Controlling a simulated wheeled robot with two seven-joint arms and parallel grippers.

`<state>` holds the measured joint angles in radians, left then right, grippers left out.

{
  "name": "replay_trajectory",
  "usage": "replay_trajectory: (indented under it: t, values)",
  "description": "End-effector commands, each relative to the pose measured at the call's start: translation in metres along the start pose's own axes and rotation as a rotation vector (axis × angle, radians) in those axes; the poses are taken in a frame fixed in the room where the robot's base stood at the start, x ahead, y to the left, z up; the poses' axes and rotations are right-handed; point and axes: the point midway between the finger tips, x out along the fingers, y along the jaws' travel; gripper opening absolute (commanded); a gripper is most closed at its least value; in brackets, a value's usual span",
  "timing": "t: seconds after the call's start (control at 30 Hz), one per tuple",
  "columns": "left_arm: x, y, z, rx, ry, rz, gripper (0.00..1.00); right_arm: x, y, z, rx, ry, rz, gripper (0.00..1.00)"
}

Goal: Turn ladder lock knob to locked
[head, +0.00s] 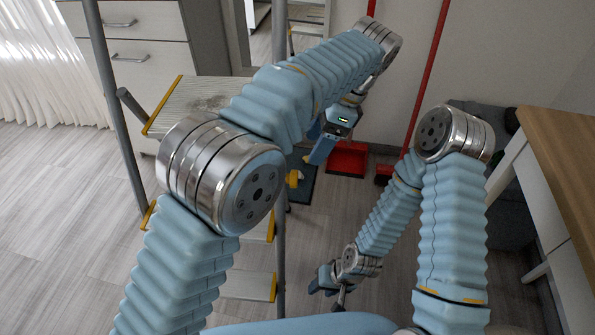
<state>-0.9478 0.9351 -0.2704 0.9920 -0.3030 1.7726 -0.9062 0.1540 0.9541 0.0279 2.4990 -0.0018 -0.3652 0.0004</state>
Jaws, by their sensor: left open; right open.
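A step ladder with grey rails (112,95) and yellow-edged steps (185,95) stands at the left and centre, partly hidden by my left arm. A small yellow piece (293,179) shows beside its right rail; I cannot tell whether it is the lock knob. A short dark grey bar (131,106) sits at the left rail, by the top step. I cannot make out the knob's position. My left gripper (318,152) is open, pointing down, to the right of the right rail and above the yellow piece. My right gripper (326,282) is open, low in the centre, away from the ladder.
A red dustpan (347,159) lies on the floor behind my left gripper. Red poles (428,75) lean against the wall. A drawer cabinet (140,45) stands behind the ladder. A wooden-topped table (560,150) bounds the right side. The floor at the left is clear.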

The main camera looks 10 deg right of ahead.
Motion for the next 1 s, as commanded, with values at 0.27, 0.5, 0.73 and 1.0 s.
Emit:
replay_trajectory:
  t: [0.27, 0.5, 0.73, 1.0]
  values:
    - [0.068, 0.0, -0.001, 0.0, -0.001, 0.002, 0.68, 0.016, 0.012, -0.003, 0.008, 0.009, 0.008, 0.43]
    - [0.097, 0.0, 0.0, 0.0, 0.001, 0.0, 0.68, 0.019, 0.015, -0.005, 0.01, 0.013, 0.011, 0.43]
    - [0.102, 0.0, 0.0, -0.001, 0.001, 0.0, 0.68, 0.019, 0.015, -0.005, 0.011, 0.013, 0.011, 0.43]
    - [0.102, 0.0, 0.0, -0.001, 0.001, 0.0, 0.46, 0.019, 0.015, -0.005, 0.01, 0.013, 0.011, 0.43]
